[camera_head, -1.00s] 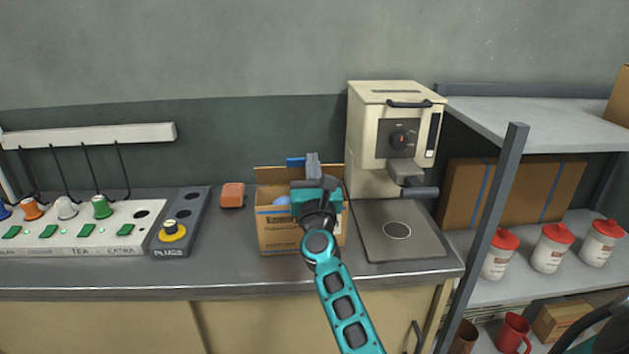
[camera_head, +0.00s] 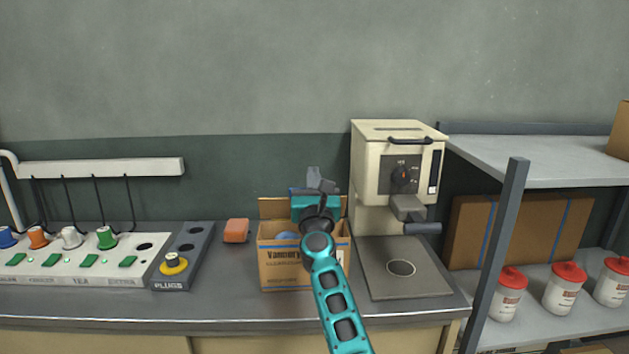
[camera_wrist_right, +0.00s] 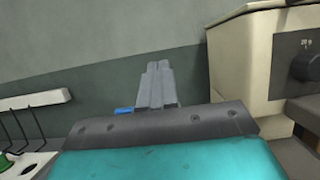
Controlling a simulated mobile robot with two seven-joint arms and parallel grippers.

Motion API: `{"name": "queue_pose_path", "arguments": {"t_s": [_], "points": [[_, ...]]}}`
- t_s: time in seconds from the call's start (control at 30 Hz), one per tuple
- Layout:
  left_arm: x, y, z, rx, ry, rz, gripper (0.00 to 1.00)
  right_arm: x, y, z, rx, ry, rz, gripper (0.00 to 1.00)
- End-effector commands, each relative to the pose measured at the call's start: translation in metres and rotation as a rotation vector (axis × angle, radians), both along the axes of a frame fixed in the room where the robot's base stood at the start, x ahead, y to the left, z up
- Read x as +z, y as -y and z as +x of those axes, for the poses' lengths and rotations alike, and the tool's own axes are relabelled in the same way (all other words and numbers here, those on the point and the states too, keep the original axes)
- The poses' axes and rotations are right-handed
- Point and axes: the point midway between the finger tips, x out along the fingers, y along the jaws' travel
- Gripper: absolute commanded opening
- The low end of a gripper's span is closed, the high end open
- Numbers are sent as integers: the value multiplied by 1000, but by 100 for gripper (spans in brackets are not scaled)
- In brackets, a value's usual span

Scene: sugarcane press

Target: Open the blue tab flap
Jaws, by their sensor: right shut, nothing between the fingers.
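An open cardboard box (camera_head: 285,268) with dark print on its front stands on the counter, left of the cream machine. Its back flap (camera_head: 272,208) stands up. A small blue tab (camera_head: 293,191) shows just left of my right gripper, mostly hidden by it. The tab also shows in the right wrist view (camera_wrist_right: 123,110), left of the fingers. My right gripper (camera_head: 318,178) is over the box, its fingers shut and empty, pointing away from me. I cannot tell whether the fingers touch the flap. My left gripper is not in view.
The cream machine (camera_head: 395,165) with a handle stands close on the right. An orange block (camera_head: 236,230) and a plug panel (camera_head: 180,255) lie to the left. A shelf post (camera_head: 500,240) and red-lidded jars (camera_head: 565,288) are at the right. The counter's front edge is clear.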

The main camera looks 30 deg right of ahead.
Motion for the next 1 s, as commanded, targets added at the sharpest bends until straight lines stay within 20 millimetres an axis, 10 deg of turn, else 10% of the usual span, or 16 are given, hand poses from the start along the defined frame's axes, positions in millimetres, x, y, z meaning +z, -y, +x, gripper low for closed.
{"name": "queue_pose_path", "arguments": {"t_s": [1.0], "points": [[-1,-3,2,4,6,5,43,0,-1,0,0,0,0,0]]}}
